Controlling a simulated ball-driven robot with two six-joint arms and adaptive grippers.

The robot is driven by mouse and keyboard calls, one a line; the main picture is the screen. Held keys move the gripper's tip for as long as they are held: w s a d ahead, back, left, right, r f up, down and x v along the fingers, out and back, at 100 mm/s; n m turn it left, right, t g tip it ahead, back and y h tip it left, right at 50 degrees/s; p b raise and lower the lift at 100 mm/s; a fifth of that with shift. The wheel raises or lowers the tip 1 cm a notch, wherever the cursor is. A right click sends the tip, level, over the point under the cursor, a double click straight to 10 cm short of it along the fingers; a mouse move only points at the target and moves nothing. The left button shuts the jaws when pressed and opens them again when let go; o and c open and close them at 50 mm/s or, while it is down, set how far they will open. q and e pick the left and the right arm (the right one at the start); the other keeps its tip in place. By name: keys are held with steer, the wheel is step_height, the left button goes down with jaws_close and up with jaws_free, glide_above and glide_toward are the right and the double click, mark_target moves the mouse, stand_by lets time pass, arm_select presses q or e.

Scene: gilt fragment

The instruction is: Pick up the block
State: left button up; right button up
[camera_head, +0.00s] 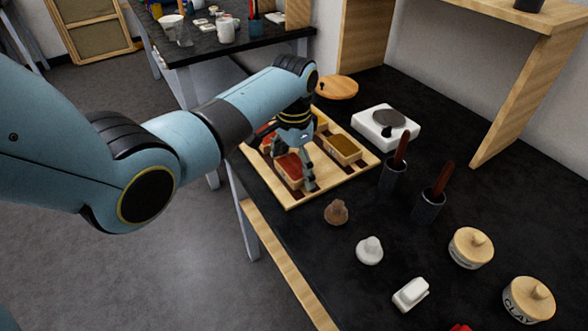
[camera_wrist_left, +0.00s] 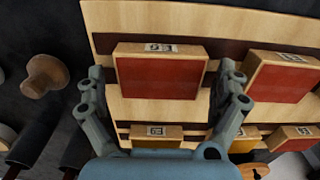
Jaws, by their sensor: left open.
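Several wooden blocks with red or yellow tops and small printed labels sit in a slatted wooden tray (camera_head: 287,203). My left gripper (camera_head: 295,168) is over the tray in the head view, reaching down at a red block (camera_head: 288,171). In the left wrist view the gripper (camera_wrist_left: 163,76) is open, with one finger on each side of a red block (camera_wrist_left: 160,76). A gap shows between the block and each finger. Another red block (camera_wrist_left: 282,77) is to the right, and a yellow block (camera_head: 342,146) is in the tray. My right gripper is not in view.
A brown knobbed stamp (camera_head: 337,211), a white knobbed piece (camera_head: 369,250) and a white block-like item (camera_head: 411,294) stand in front of the tray. Dark cups (camera_head: 393,177) with brown handles, lidded jars (camera_head: 470,248) and a white scale-like device (camera_head: 385,128) are to the right.

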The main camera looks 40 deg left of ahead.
arm_select(q)
steer(key=c, duration=1.1)
